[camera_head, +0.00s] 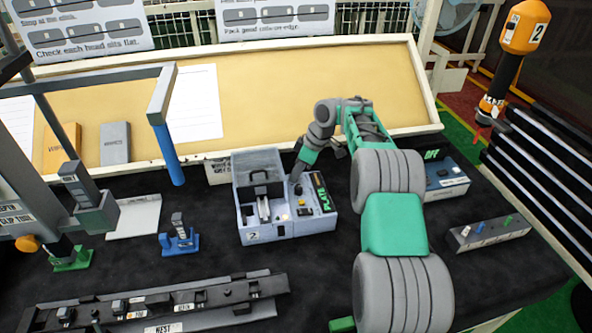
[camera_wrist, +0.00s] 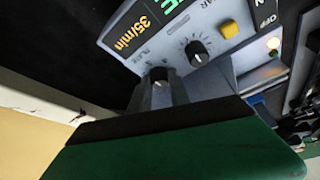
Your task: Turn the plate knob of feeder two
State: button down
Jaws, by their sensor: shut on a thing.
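Feeder two (camera_head: 318,221) is a grey box marked 2 in the middle of the bench, with an open bin on its left half and a control panel on its right. My gripper (camera_head: 297,176) reaches down onto the back of that panel. In the wrist view, the plate knob (camera_wrist: 158,74), grey with a white mark, stands at the edge of my gripper's green finger with a dark pad (camera_wrist: 165,120). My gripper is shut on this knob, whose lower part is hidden. A second black knob (camera_wrist: 197,52) beside it is free. The display (camera_wrist: 134,32) reads 35/min.
A yellow button (camera_wrist: 228,29) and a lit lamp (camera_wrist: 273,43) sit close by on the panel. Another grey unit (camera_head: 446,180) stands behind my arm, reading OFF. A blue stand (camera_head: 179,242) and a long dark rail (camera_head: 150,306) are to the left.

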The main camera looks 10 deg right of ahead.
jog(key=c, duration=1.5)
grip_release()
jog(key=shift+r, duration=0.1)
jog(key=v, duration=0.7)
jog(key=shift+r+p, duration=0.35)
jog(key=shift+p, duration=0.05)
jog(key=shift+d, duration=0.1)
